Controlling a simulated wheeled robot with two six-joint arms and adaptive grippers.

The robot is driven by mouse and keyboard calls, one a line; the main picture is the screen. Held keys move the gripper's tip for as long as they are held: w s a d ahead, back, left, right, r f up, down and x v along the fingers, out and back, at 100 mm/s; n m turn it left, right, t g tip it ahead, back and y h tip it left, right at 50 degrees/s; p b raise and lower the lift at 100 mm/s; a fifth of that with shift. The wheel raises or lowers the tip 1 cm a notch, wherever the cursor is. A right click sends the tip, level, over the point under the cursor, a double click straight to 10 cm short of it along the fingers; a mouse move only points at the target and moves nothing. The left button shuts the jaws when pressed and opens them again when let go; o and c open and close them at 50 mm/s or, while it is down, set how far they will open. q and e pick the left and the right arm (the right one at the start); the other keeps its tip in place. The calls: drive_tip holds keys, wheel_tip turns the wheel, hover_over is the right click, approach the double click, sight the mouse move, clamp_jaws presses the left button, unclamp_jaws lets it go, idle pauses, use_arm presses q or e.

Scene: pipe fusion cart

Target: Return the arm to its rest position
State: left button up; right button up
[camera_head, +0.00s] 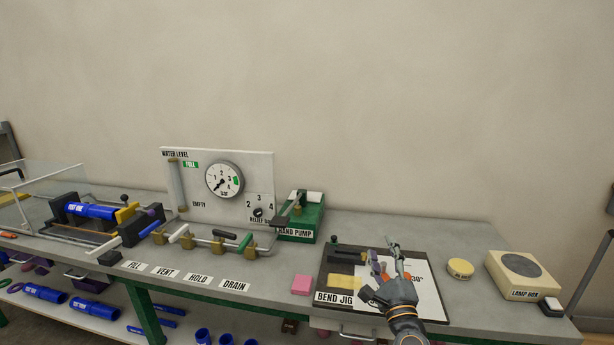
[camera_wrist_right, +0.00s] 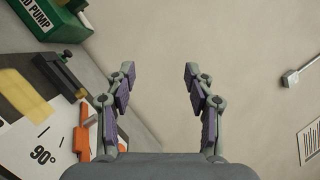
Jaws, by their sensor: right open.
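My right gripper (camera_head: 389,262) is over the bend jig (camera_head: 322,290) at the right part of the bench in the head view. In the right wrist view my right gripper (camera_wrist_right: 160,80) has its two fingers spread wide, with nothing between them. Beyond the fingers that view shows bare wall. The jig's white angle sheet with a 90° mark (camera_wrist_right: 45,150) is at the lower left there, beside an orange piece (camera_wrist_right: 82,138). In the head view the gripper and wrist cover part of the jig and its sheet. My left gripper is not in view.
The green hand pump (camera_head: 303,218) stands left of the jig, with a pink block (camera_head: 301,285) nearer. A round yellow tin (camera_head: 460,269) and the lamp box (camera_head: 516,272) are to the right. The gauge panel (camera_head: 260,167), valves and clamped blue pipe (camera_head: 92,210) are farther left.

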drive_tip(key=s+a+f+n+g+y, duration=0.3)
drive_tip(key=s+f+n+g, duration=0.2)
drive_tip(key=s+f+n, duration=0.3)
drive_tip(key=s+a+f+n+g+y, duration=0.2)
drive_tip(key=s+a+f+n+g, duration=0.25)
drive_tip(key=f+n, duration=0.45)
drive_tip(key=s+d+f+n+g+h, duration=0.2)
drive_tip(key=s+d+f+n+g, duration=0.15)
drive_tip(key=s, duration=0.35)
drive_tip(key=s+d+f+n+g+h, duration=0.2)
drive_tip(key=s+d, duration=0.2)
drive_tip(key=s, duration=0.2)
drive_tip(key=s+d+f+n+g+h, duration=0.2)
drive_tip(key=s+d+f+g, duration=0.15)
drive_tip(key=s, duration=0.35)
wheel_tip(320, 180, down, 25)
drive_tip(key=s+d, duration=0.3)
drive_tip(key=s+f+g, duration=0.2)
drive_tip(key=s+f, duration=1.4)
drive_tip(key=s, duration=0.1)
drive_tip(key=shift+s+d, duration=0.4)
drive_tip(key=shift+d, duration=0.05)
